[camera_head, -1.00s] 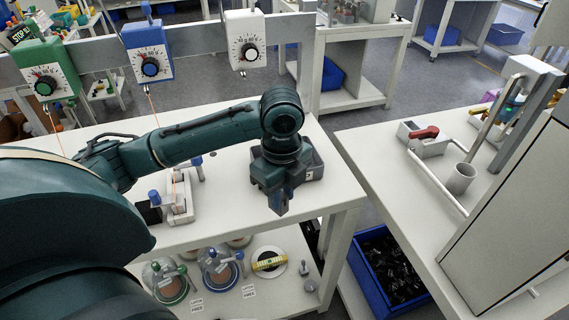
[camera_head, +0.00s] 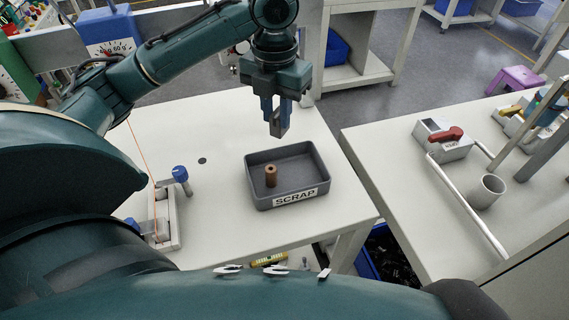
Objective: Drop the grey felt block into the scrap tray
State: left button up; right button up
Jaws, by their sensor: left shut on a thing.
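The scrap tray (camera_head: 322,166) is a dark grey open box with a SCRAP label on its front, near the right end of the white table. A brown cylinder (camera_head: 271,176) stands upright inside it, toward the left. My left gripper (camera_head: 277,122) is above the table, just behind the tray and higher than its rim. It is shut on a small grey block, the grey felt block (camera_head: 278,127), which shows between and below the fingers. My right gripper is not in view.
A fixture with a blue knob (camera_head: 180,172) stands at the left on the white table (camera_head: 222,215). A second table at the right carries a box with a red lever (camera_head: 445,135) and a grey cup (camera_head: 487,191). A gap separates the tables.

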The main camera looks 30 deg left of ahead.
aim_at(277, 136)
pick_arm(q)
jog(key=shift+s+f, duration=0.15)
jog(key=shift+f, duration=2.75)
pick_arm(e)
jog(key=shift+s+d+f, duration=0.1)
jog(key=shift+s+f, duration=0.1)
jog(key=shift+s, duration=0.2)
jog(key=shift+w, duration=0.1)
pick_arm(q)
jog(key=o, duration=1)
jog(key=shift+o, duration=0.2)
jog(key=shift+r, duration=0.1)
notch_tip(277, 136, up, 12)
jog(key=shift+r, duration=0.5)
